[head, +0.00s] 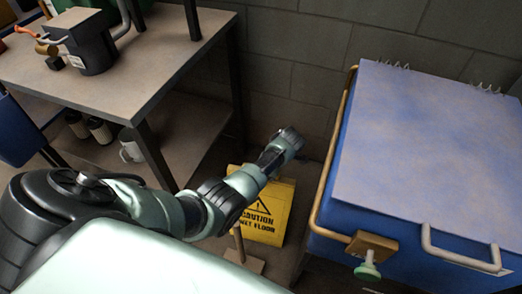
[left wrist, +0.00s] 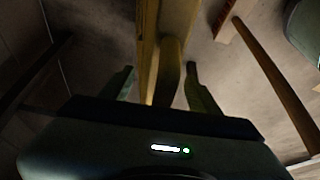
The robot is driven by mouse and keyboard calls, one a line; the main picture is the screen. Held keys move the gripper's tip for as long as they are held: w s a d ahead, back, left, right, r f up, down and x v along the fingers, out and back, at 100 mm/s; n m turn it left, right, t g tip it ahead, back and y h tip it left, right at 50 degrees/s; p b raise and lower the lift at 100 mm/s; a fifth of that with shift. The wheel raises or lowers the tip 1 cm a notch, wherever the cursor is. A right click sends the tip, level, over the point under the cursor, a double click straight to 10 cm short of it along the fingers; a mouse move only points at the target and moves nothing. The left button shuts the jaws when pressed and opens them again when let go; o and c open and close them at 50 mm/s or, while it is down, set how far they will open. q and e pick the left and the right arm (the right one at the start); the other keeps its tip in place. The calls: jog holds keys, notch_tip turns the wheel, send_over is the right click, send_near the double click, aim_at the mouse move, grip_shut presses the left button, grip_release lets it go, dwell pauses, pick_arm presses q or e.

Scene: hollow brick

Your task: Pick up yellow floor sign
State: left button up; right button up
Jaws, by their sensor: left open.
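The yellow floor sign (head: 264,222) stands on the floor between the workbench and the blue chest, with black caution lettering facing me. My left arm crosses over its top in the head view and hides part of its upper edge. In the left wrist view, the sign's yellow upper part (left wrist: 169,68) runs between the two fingers of my left gripper (left wrist: 160,78). The fingers are apart, one on each side of it, with a visible gap. My right gripper does not show.
A large blue chest (head: 430,145) with a metal rail and handle stands close on the right. A workbench (head: 110,65) with metal legs is on the left. A wooden-handled tool (head: 239,243) stands in front of the sign. A grey block wall (head: 330,40) closes the back.

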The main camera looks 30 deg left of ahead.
pick_arm(q)
jog(key=shift+a+f, duration=0.1)
jog(key=shift+f, duration=0.1)
jog(key=shift+c, duration=0.3)
grip_shut()
dwell(1.1)
